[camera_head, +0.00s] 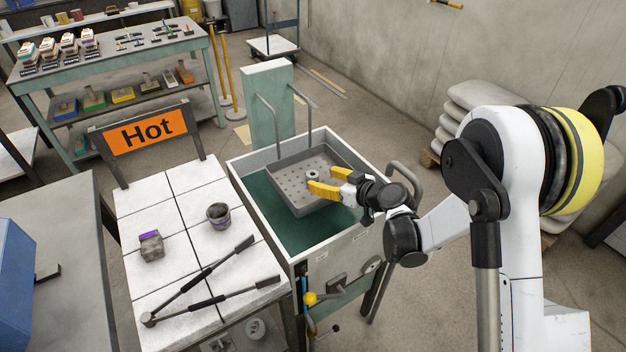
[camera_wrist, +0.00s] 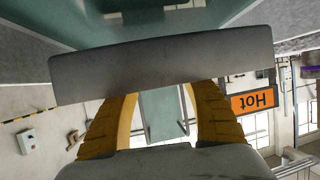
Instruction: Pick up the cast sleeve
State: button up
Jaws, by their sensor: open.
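The cast sleeve (camera_head: 313,176) is a small grey ring on the perforated floor of a grey metal tray (camera_head: 285,166). My gripper (camera_head: 320,179) reaches over the tray from the right with its yellow fingers apart. The fingertips are right by the sleeve, one on its near side and one towards its far side; I cannot tell whether they touch it. In the wrist view, which is upside down, the yellow fingers (camera_wrist: 160,100) are spread, and a grey bar, apparently the tray wall, hides their tips. The sleeve does not show there.
The tray hangs by bent rods in a tank (camera_head: 250,240) of dark green liquid.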

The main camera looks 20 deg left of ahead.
aim_at(311, 173)
jog(key=x, duration=0.1)
jog(key=b+x, duration=0.1)
jog(key=x, duration=0.1)
jog(key=b+x, duration=0.1)
jog(key=x, duration=0.1)
jog(key=shift+a+r, duration=0.2)
jog(key=shift+a, duration=0.15)
jog(key=shift+c, duration=0.5)
grip_shut()
jog(key=shift+r, duration=0.15)
